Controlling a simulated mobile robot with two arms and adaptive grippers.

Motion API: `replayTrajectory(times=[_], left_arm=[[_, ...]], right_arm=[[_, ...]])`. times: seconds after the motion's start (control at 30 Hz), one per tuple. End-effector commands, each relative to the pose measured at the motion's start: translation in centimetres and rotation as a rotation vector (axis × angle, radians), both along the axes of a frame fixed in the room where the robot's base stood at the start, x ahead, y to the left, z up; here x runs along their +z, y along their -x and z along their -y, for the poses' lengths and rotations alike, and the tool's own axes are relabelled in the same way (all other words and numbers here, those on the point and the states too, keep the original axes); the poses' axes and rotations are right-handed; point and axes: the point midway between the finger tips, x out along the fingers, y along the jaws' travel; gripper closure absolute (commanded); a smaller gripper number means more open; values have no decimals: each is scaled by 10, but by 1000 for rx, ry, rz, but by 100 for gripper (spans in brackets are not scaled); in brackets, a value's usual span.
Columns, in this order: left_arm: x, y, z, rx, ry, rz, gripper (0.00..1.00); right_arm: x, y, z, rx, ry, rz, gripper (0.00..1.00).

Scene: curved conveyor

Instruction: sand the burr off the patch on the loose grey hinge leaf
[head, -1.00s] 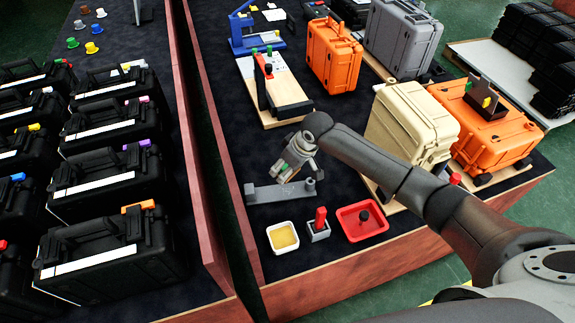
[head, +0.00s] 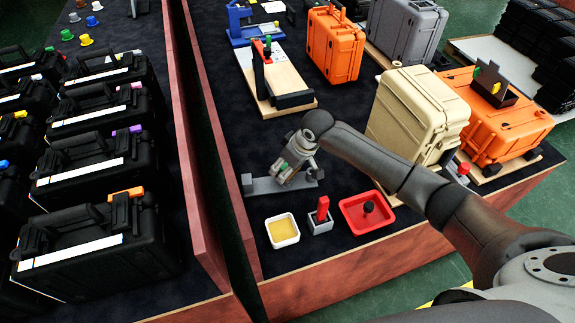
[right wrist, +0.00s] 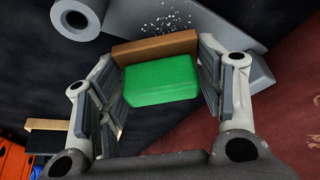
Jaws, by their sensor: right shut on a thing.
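The grey hinge leaf (head: 258,186) lies on the dark table top, with its round barrel at the right end. In the right wrist view its plate (right wrist: 205,30) crosses the top, with pale specks of the patch (right wrist: 170,18) just beyond the block. My right gripper (head: 285,175) is shut on a green sanding block (right wrist: 160,80) with a brown face (right wrist: 155,47); it also shows in the right wrist view (right wrist: 156,68). The block is over or against the leaf; I cannot tell whether it touches. My left gripper is not in view.
In front of the leaf are a white dish (head: 282,217), a grey holder with a red handle (head: 322,210) and a red tray (head: 350,217). A wooden board (head: 268,95) lies behind. A red-brown wall (head: 215,190) borders the left.

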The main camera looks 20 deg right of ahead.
Motion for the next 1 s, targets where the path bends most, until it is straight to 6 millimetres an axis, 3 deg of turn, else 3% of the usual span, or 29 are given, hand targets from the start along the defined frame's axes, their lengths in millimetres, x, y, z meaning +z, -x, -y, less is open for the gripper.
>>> replayTrajectory(times=[1.0], left_arm=[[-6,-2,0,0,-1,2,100]], right_arm=[[-16,0,0,0,-1,0,64]])
